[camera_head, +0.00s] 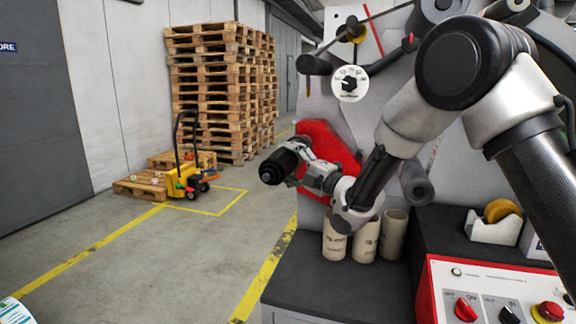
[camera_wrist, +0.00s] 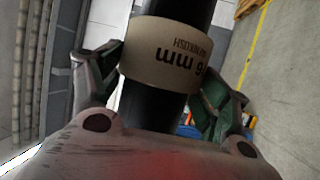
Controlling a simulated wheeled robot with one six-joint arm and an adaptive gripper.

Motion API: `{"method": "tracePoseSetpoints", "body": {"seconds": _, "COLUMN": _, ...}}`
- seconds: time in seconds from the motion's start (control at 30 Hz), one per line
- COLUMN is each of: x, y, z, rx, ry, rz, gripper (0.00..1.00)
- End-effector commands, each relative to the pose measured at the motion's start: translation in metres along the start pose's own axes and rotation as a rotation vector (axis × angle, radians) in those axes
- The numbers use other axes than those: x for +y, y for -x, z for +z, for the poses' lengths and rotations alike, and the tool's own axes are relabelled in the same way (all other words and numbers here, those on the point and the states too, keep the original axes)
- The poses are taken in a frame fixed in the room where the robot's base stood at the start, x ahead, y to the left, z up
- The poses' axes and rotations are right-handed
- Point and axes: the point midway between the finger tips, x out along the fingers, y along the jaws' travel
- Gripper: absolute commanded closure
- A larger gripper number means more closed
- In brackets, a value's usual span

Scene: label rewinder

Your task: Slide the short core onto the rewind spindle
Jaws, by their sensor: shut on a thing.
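The short core (camera_wrist: 165,58) is a tan cardboard ring with dark print. In the wrist view it sits around the black rewind spindle (camera_wrist: 150,103), which shows on both sides of it. My gripper (camera_wrist: 162,85) is shut on the core, with one finger at each side. In the head view the spindle (camera_head: 279,166) points out toward the left front, its dark end free. My gripper (camera_head: 308,164) is at the spindle behind that end. The core is small and mostly hidden there, and its exact depth along the spindle cannot be told.
Several tan tubes, one of them this tube (camera_head: 365,242), stand on the dark bench (camera_head: 325,288) below my wrist. A red panel (camera_head: 335,145) is behind the gripper. The control box (camera_head: 490,280) is at lower right. Open floor lies left, with pallets (camera_head: 215,90) beyond.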

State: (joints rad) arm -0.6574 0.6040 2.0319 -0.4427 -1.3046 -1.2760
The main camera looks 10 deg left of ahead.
Motion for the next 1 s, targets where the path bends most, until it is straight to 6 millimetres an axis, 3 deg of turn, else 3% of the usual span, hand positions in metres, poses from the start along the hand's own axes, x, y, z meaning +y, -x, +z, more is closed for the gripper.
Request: {"method": "tracePoseSetpoints", "body": {"seconds": 1.0, "x": 0.000, "y": -0.025, "z": 0.061, "rx": 0.000, "ry": 0.000, "rz": 0.000, "gripper": 0.48}}
